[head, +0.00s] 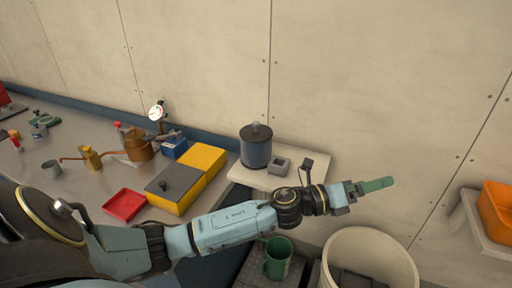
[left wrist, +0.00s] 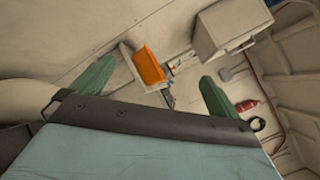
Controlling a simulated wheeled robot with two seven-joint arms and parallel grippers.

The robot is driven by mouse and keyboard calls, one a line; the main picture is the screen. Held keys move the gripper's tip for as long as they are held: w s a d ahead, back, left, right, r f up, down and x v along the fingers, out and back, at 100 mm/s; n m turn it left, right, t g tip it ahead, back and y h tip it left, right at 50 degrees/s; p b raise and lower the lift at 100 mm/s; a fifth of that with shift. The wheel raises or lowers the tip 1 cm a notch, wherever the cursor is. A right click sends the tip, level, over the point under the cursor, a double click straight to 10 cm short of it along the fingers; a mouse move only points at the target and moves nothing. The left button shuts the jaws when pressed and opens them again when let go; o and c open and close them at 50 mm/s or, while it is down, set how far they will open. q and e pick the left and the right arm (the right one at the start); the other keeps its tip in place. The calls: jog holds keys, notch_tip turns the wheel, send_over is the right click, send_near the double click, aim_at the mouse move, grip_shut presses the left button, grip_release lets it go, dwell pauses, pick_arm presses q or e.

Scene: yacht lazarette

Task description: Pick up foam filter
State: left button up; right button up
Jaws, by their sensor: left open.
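I cannot pick out the foam filter for certain. A small grey block with a dark recess in its top (head: 279,166) sits on the pale corner shelf, beside a dark lidded canister (head: 256,146). My left gripper (head: 376,185) is stretched out to the right, past that shelf, in front of the bare wall. In the left wrist view its green fingers (left wrist: 152,88) are wide apart with nothing between them up close. My right gripper is not in view.
A white round bin (head: 368,250) and a green mug (head: 277,258) stand below my left arm. An orange container (head: 496,208) is on a wall shelf at right. The bench holds a yellow box (head: 203,163), a red tray (head: 124,204) and a copper can (head: 138,147).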

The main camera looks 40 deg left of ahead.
pick_arm(q)
jog(key=s+d+r+m+g+h, duration=0.1)
jog(key=d+r+m+g+h, duration=0.25)
jog(key=r+m, duration=0.45)
jog(key=m+g+y, duration=0.9)
jog(key=m+y, duration=0.9)
jog(key=m, duration=0.4)
send_near(255, 123)
jog(key=x, duration=0.7)
jog(key=shift+f, duration=0.4)
jog(key=shift+t, duration=0.25)
jog(key=shift+x, duration=2.95)
jog(key=shift+d, duration=0.1)
jog(key=c, duration=0.7)
